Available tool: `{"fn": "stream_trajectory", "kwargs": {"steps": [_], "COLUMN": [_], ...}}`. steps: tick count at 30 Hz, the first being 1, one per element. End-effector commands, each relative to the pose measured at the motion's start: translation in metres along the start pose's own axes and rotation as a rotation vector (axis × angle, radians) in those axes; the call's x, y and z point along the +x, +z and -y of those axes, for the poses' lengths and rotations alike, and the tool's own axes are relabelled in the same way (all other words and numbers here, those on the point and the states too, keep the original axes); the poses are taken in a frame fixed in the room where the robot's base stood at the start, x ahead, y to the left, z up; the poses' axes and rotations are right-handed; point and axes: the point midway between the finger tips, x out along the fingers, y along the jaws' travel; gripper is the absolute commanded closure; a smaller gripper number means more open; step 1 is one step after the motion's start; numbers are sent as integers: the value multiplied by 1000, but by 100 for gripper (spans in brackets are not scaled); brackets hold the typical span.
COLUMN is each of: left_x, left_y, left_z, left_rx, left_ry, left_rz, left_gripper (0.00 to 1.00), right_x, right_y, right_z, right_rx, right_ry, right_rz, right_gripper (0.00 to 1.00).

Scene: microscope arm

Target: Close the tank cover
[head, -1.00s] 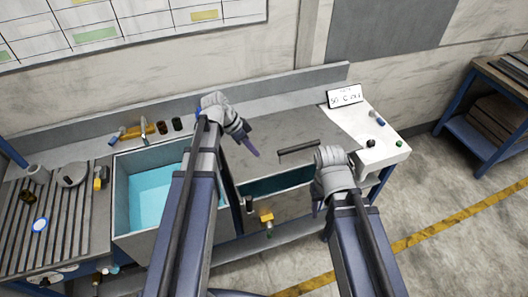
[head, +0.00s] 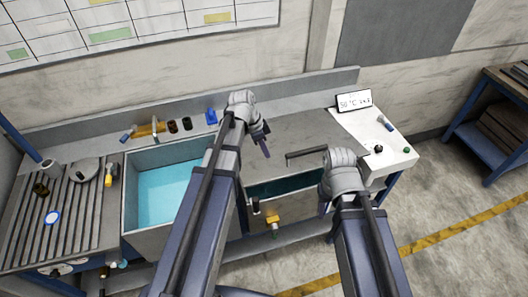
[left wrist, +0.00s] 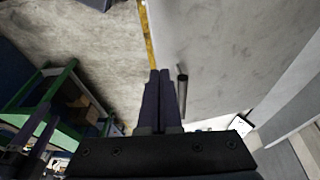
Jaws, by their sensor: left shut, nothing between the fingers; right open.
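The tank cover (head: 300,133) is a flat grey panel over the back part of the tank. Its front leaves a dark teal strip of the tank (head: 285,185) uncovered. A dark bar handle (head: 307,153) lies near the cover's front edge. My left gripper (head: 266,154) is shut and empty, just left of the handle and apart from it in the head view. In the left wrist view its closed fingers (left wrist: 160,75) point along the cover (left wrist: 225,50), with the handle (left wrist: 182,90) close beside them. My right gripper (head: 323,205) is at the tank's front right, its fingers mostly hidden by its wrist.
An open basin of light blue liquid (head: 165,192) stands left of the tank. Small bottles and a blue item (head: 211,117) line the back ledge. A temperature display (head: 354,101) stands on the white surface at right. The cover's top is clear except for its handle.

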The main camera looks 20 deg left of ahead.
Motion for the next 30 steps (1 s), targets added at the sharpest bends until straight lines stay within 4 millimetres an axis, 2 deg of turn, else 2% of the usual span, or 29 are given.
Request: {"fn": "stream_trajectory", "kwargs": {"steps": [1, 18, 24, 30], "left_x": [14, 94, 108, 108], "left_y": [2, 7, 11, 11], "left_z": [1, -3, -6, -6], "left_rx": [1, 0, 0, -1], "left_ry": [0, 0, 0, 0], "left_rz": [0, 0, 0, 0], "left_gripper": [100, 100, 100, 100], "right_x": [14, 91, 105, 105], "right_y": [-1, -6, -7, -7], "right_z": [1, 8, 10, 10], "right_rx": [1, 1, -3, -5], "right_ry": [0, 1, 2, 2], "right_rz": [-1, -3, -3, -3], "right_gripper": [50, 50, 50, 50]}}
